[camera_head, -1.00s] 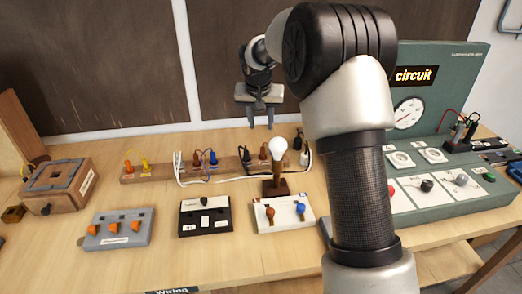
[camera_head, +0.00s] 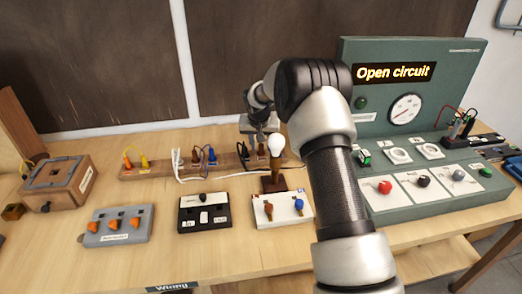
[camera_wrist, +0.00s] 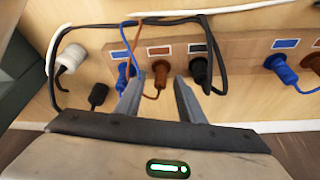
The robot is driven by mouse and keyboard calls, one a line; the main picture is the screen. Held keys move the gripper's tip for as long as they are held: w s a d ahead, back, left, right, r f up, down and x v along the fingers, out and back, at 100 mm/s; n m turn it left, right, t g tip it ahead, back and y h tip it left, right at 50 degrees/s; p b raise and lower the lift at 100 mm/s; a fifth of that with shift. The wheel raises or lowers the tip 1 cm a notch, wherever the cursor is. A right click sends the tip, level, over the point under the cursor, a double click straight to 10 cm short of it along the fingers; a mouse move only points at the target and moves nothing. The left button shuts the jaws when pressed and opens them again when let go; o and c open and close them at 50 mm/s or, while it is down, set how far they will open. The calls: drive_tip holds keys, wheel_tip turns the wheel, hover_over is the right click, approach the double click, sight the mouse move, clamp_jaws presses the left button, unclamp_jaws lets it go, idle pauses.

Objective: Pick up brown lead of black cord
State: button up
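The brown lead (camera_wrist: 161,72) of the black cord (camera_wrist: 53,62) stands in a wooden strip (camera_wrist: 240,50) in the wrist view, between a blue lead (camera_wrist: 122,73) and a black lead (camera_wrist: 199,70). My gripper (camera_wrist: 157,88) is open, with one finger on each side of the brown lead and a gap to it. The left finger overlaps part of the blue lead in this view. In the head view my gripper (camera_head: 262,138) is low over the strip's right end, behind the bulb, and the brown lead's grip area is hard to make out.
A lamp bulb (camera_head: 276,146) on a brown stand is close in front of my gripper. The green test panel (camera_head: 425,190) stands at right and reads "Open circuit". Orange and yellow plugs (camera_head: 143,162) are at left.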

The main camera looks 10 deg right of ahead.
drive_tip(key=shift+w+f, duration=0.15)
drive_tip(key=shift+f, duration=0.2)
drive_tip(key=shift+c, duration=0.4)
clamp_jaws()
drive_tip(key=shift+r, duration=0.1)
